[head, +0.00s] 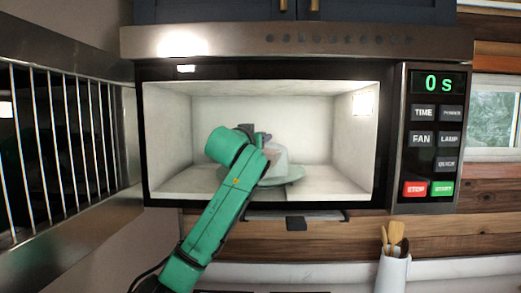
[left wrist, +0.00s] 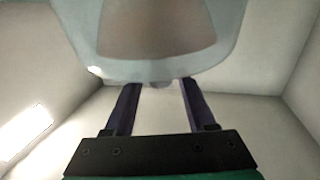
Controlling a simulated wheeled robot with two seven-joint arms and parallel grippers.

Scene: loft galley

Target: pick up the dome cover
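The dome cover (head: 281,157) is pale and translucent and sits on the round turntable (head: 287,180) inside the open microwave. My left arm reaches in from the lower left and hides the cover's left part. In the left wrist view the cover (left wrist: 150,60) fills the top, with something brownish showing through it. A small knob (left wrist: 160,85) on it shows between the fingertips. My left gripper (left wrist: 160,92) is open, its two dark fingers apart with a gap on each side of the knob. In the head view the fingers are mostly hidden. My right gripper is not in view.
The microwave's walls and ceiling (head: 262,88) close in around my left arm; its control panel (head: 434,135) is at the right. A white utensil holder (head: 393,272) with wooden tools stands at lower right.

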